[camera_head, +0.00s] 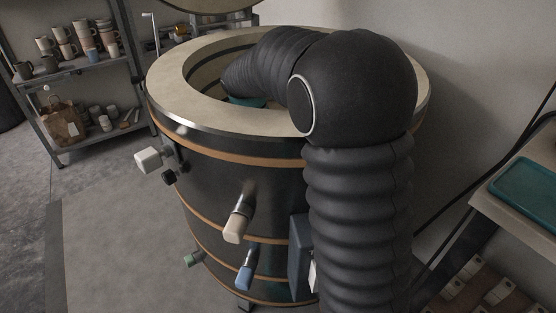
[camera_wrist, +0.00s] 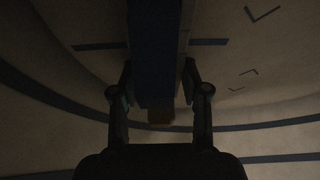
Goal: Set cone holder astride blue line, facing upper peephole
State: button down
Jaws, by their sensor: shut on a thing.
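My gripper (camera_wrist: 157,72) is shut on a long dark bluish piece, which I take as the cone holder (camera_wrist: 156,45). Its near end shows a brown block (camera_wrist: 160,116). Short dark blue line pieces show on the pale surface to the left (camera_wrist: 100,46) and right (camera_wrist: 208,42) of the holder; the stretch between them is hidden behind it. I cannot tell whether the holder touches the surface. In the head view my arm bends over the rim into the round kiln (camera_head: 165,85), and the gripper and holder are hidden inside. No peephole opening is clear in the wrist view.
Dark corner marks (camera_wrist: 262,14) lie on the pale surface at the right. Dark bands curve along the kiln's inside. Outside, white (camera_head: 148,158), tan (camera_head: 236,228), blue (camera_head: 243,276) and green (camera_head: 192,259) plugs stick out. A mug shelf (camera_head: 85,69) stands left; a teal tray (camera_head: 525,190) lies right.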

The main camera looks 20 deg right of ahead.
jog(key=shift+f, duration=0.1)
jog(key=c, duration=0.6)
grip_release()
jog(key=shift+o, duration=0.2)
jog(key=p+v, duration=0.1)
jog(key=v, duration=1.1)
